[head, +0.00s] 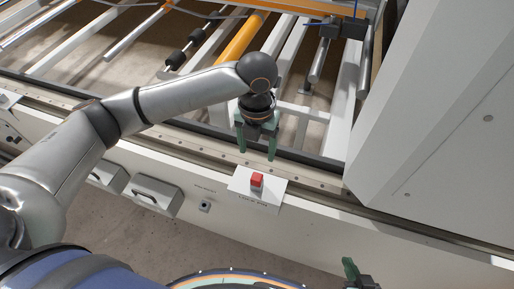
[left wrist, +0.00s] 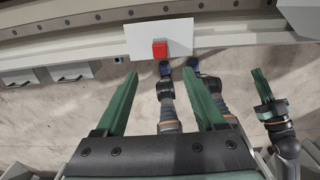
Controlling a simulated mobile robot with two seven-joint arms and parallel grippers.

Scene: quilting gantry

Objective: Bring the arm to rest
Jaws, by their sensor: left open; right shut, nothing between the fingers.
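My left arm reaches in from the left in the head view. My left gripper (head: 257,154) is open and empty, with its green fingers pointing down above the front rail, just behind a white plate. In the left wrist view the spread fingers of my left gripper (left wrist: 160,74) have nothing between them. My right gripper (head: 349,268) shows at the bottom edge of the head view, low in front of the machine, shut and empty. My right gripper also shows at the right of the left wrist view (left wrist: 261,82).
A red block (head: 257,180) sits on the white plate (head: 272,194) on the machine's front beam, close to my left gripper. A tall white housing (head: 440,130) stands at the right. Rollers and an orange bar (head: 240,38) lie behind. Drawer-like boxes (head: 155,195) protrude at the left.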

